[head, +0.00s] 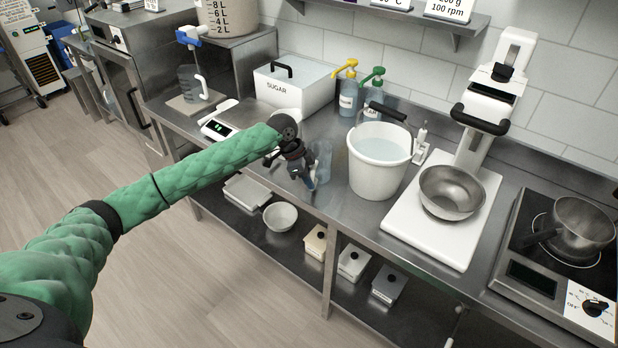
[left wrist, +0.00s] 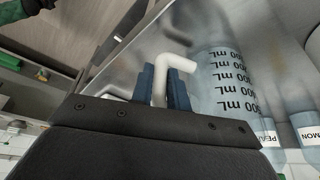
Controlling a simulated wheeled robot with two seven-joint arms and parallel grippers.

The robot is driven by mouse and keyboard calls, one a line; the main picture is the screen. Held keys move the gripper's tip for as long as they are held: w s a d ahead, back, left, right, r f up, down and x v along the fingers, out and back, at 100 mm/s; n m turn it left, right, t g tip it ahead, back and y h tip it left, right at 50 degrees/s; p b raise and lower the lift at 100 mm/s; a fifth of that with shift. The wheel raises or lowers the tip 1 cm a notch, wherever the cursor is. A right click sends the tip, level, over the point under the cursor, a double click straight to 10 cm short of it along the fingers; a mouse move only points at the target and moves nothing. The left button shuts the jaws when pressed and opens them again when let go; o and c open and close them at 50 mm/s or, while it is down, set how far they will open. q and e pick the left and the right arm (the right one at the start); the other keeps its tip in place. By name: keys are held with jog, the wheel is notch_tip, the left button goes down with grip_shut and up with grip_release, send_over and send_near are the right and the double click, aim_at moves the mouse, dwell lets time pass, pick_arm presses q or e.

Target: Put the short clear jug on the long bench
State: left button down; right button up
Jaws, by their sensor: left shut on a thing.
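The short clear jug (head: 323,160) has a white handle (left wrist: 172,68) and black mL marks, which show in the left wrist view on its clear wall (left wrist: 222,85). My left gripper (head: 308,181) is shut on the handle, with its blue fingers (left wrist: 160,88) on both sides of it. The jug is over the front part of the long steel bench (head: 345,210), left of the white bucket. I cannot tell whether its base touches the bench top. My right gripper does not show.
A white bucket of liquid (head: 375,165) stands right of the jug. Behind are a sugar box (head: 290,90) and two pump bottles (head: 348,95). A scale (head: 222,122) is at left; a white stand with a steel bowl (head: 450,195) and a hob (head: 530,270) are at right.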

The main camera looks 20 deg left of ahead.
pick_arm(q)
jog(key=shift+s, duration=0.1)
jog(key=c, duration=1.4)
grip_release()
jog(key=shift+f, duration=0.1)
jog(key=shift+o, duration=0.2)
